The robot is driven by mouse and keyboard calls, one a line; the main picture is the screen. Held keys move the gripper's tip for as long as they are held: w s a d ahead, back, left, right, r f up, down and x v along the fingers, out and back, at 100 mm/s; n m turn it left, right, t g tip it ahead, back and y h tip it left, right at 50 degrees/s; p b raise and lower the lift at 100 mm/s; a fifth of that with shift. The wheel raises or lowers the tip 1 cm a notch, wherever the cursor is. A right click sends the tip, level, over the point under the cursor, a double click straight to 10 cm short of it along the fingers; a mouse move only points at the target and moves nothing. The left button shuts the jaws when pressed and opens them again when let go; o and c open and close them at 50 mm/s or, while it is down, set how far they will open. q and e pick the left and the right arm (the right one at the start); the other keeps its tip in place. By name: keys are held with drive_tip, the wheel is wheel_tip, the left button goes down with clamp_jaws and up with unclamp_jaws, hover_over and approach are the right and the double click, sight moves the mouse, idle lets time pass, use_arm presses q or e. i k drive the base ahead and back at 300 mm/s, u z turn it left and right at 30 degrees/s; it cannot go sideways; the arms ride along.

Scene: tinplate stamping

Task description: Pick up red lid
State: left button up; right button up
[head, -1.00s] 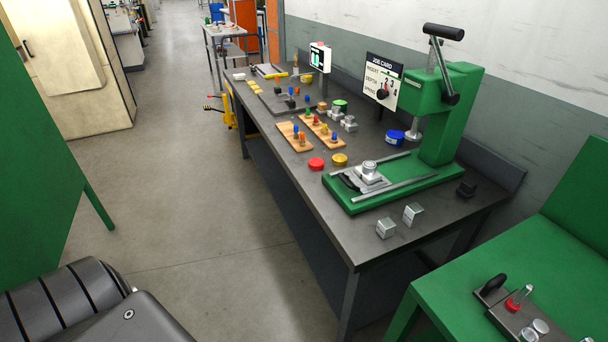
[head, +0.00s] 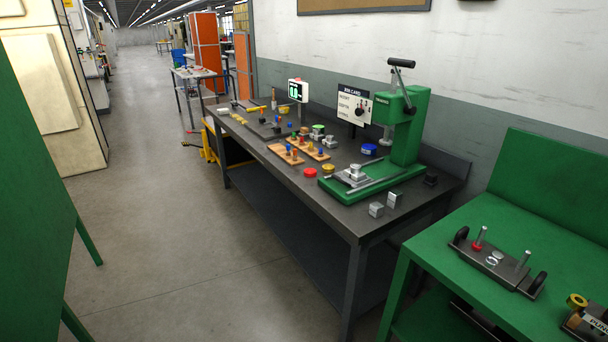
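The red lid (head: 310,172) is a small round red disc in the head view. It lies flat on the dark workbench (head: 335,212), near the front edge. A yellow lid (head: 328,169) lies just to its right, and the green press (head: 400,140) stands further right. Neither of my grippers shows in the head view, so their state is hidden.
Wooden boards (head: 287,153) with coloured pegs lie behind the red lid. A blue lid (head: 369,149) lies behind the press base. Metal blocks (head: 376,210) sit near the front corner. A green table (head: 500,240) stands at right. The floor (head: 170,240) left of the bench is clear.

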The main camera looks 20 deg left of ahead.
sight(308, 172)
drive_tip(key=u, duration=0.55)
drive_tip(key=i, duration=0.65)
drive_tip(key=u, duration=0.65)
drive_tip(key=i, duration=0.85)
drive_tip(key=z, duration=0.55)
drive_tip(key=i, duration=0.55)
drive_tip(key=z, duration=0.4)
